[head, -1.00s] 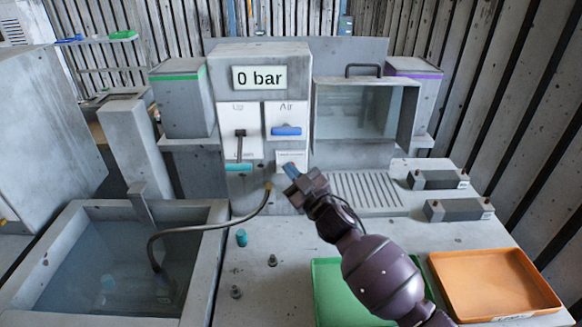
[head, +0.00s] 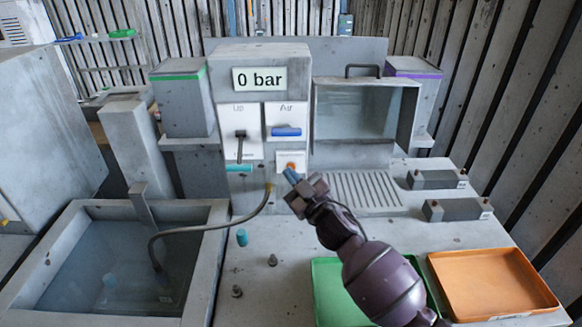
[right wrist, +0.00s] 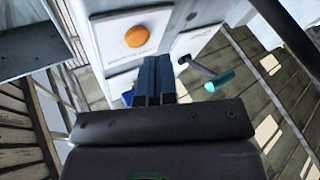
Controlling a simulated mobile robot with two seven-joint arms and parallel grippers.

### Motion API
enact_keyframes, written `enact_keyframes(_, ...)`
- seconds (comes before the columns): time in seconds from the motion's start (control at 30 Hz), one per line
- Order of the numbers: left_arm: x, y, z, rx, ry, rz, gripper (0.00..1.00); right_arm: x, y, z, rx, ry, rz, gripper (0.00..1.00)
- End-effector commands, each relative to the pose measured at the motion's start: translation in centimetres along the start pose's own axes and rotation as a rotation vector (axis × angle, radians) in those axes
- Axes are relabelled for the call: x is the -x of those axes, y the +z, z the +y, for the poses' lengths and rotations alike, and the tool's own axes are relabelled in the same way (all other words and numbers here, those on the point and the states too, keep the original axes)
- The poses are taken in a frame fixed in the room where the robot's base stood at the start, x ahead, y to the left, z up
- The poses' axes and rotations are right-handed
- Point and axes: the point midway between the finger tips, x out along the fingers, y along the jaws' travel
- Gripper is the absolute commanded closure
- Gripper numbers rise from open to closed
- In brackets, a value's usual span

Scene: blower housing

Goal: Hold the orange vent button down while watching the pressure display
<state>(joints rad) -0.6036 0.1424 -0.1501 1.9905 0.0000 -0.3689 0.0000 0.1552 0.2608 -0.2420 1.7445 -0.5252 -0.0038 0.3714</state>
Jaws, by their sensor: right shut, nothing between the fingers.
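The orange vent button (head: 291,167) sits on a white plate low on the grey panel in the head view. It also shows large and uncovered in the right wrist view (right wrist: 137,36). The pressure display (head: 259,79) at the top of the panel reads "0 bar". My right gripper (head: 291,175) is shut and empty, its blue fingertips just below and beside the button in the head view. In the right wrist view its fingers (right wrist: 157,70) point at the panel, apart from the button. My left gripper is not in view.
A blue air valve handle (head: 286,131) and a dark lever with a teal grip (head: 239,167) are close by on the panel. A hose (head: 215,226) runs to the water basin (head: 218,240) at left. Green (head: 322,290) and orange (head: 555,300) trays lie at right.

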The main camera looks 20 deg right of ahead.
Motion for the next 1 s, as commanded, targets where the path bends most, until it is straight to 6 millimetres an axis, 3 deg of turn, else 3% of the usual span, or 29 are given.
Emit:
enact_keyframes(0.6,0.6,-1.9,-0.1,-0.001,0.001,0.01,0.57,3.6,-2.0,-1.9,0.0,0.0,0.0,1.0)
enact_keyframes(1.0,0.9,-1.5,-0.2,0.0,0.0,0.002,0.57,3.9,-2.1,-2.1,0.0,0.0,0.0,1.0)
